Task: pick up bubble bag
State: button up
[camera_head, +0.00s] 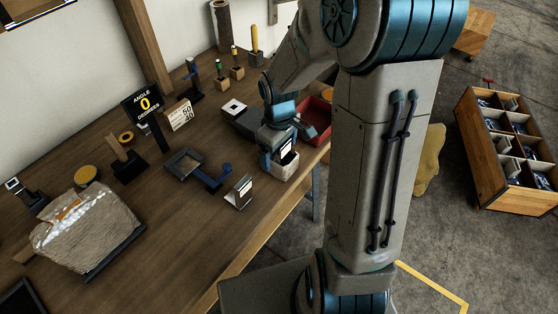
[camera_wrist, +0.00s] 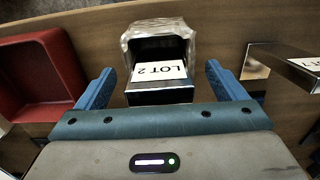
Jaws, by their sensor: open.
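The bubble bag (camera_wrist: 133,43) shows in the wrist view as a crinkled, see-through wrap with a dark opening and a white card reading LOT 2 in front. In the head view it is the small pale bag (camera_head: 284,170) near the table's front edge. My gripper (camera_wrist: 160,74) is open, with one blue finger on each side of the bag's near part. No finger clearly touches it. In the head view my gripper (camera_head: 281,150) is low over the bag and hides its upper part.
A red bin (camera_head: 317,118) stands close beside the bag; it also shows in the wrist view (camera_wrist: 45,75). A small card stand (camera_head: 239,192) is on the other side. A larger crinkled parcel (camera_head: 88,230) lies at left on the wooden table (camera_head: 185,245). The table's front is clear.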

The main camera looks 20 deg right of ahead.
jog(key=shift+f, duration=0.45)
jog(key=c, duration=1.1)
jog(key=shift+o, duration=0.2)
jog(key=shift+r, duration=0.1)
